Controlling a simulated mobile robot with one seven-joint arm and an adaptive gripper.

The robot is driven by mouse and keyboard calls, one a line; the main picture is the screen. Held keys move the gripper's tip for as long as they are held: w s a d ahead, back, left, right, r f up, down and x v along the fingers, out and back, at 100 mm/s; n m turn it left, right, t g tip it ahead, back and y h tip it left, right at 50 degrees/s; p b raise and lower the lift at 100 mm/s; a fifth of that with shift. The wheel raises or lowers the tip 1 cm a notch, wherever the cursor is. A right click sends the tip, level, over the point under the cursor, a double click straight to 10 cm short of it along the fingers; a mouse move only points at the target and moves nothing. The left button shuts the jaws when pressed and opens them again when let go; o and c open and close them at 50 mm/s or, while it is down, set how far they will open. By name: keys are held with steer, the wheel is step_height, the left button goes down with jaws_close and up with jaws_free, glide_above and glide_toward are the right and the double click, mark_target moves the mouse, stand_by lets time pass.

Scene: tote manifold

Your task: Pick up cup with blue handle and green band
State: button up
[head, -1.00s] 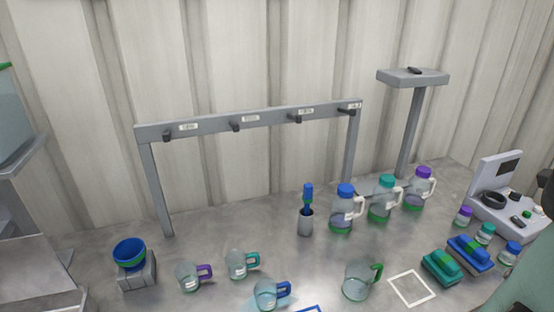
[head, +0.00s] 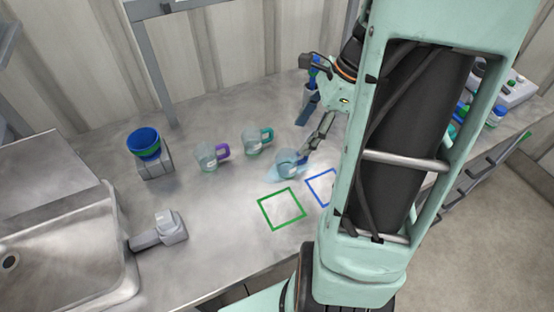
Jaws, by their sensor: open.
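The clear cup with a blue handle (head: 286,164) stands upright on the grey counter in the head view, in a light-blue glow. Its handle side is partly covered by my gripper, and I cannot make out a green band on it. My gripper (head: 303,140) is open and empty, with its fingers reaching in from the upper right. One finger is close to the cup's handle; I cannot tell whether it touches.
A purple-handled cup (head: 209,157) and a teal-handled cup (head: 256,142) stand to the left and behind. A green square outline (head: 282,209) and a blue one (head: 321,187) mark the counter in front. A grey block holds a blue bowl (head: 144,143). A sink (head: 112,234) lies left.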

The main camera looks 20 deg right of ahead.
glide_toward(285, 158)
steer(key=s+a+f, duration=0.1)
steer(key=a, duration=0.1)
steer(key=shift+s+b+x, duration=0.2)
steer(key=shift+b+x, duration=0.2)
steer(key=shift+x, duration=2.75)
steer(key=shift+a, duration=0.15)
steer(key=shift+c, duration=0.3)
steer(key=c, duration=1.1)
steer(key=shift+r, duration=0.15)
